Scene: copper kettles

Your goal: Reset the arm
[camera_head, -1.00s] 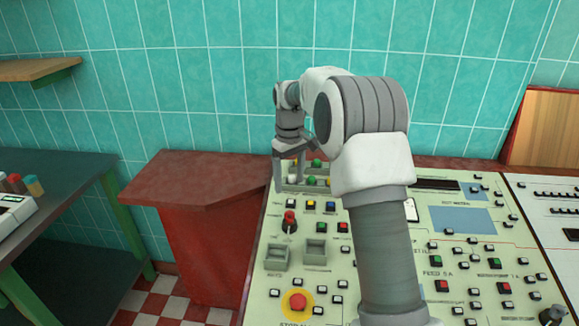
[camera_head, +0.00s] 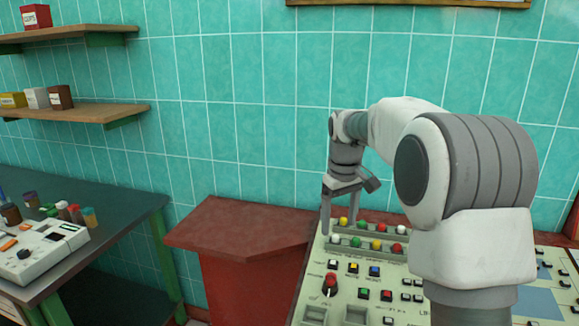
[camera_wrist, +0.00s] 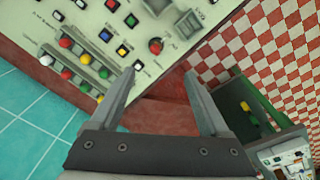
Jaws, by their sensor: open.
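My gripper (camera_head: 332,207) hangs over the far left corner of the control panel (camera_head: 318,271), below my bent arm. In the wrist view my gripper (camera_wrist: 162,88) has its two fingers spread wide with nothing between them. Beyond the fingers are the panel's left edge and the red counter (camera_wrist: 165,115). Rows of coloured knobs (camera_head: 378,243) stand on the panel close to the gripper in the head view. My arm hides much of the panel's right part.
A red counter (camera_head: 240,235) stands left of the panel. A dark table (camera_head: 110,215) with a white device (camera_head: 40,252) and small jars is farther left. Wooden shelves (camera_head: 75,112) hang on the teal tiled wall. The air above the red counter is clear.

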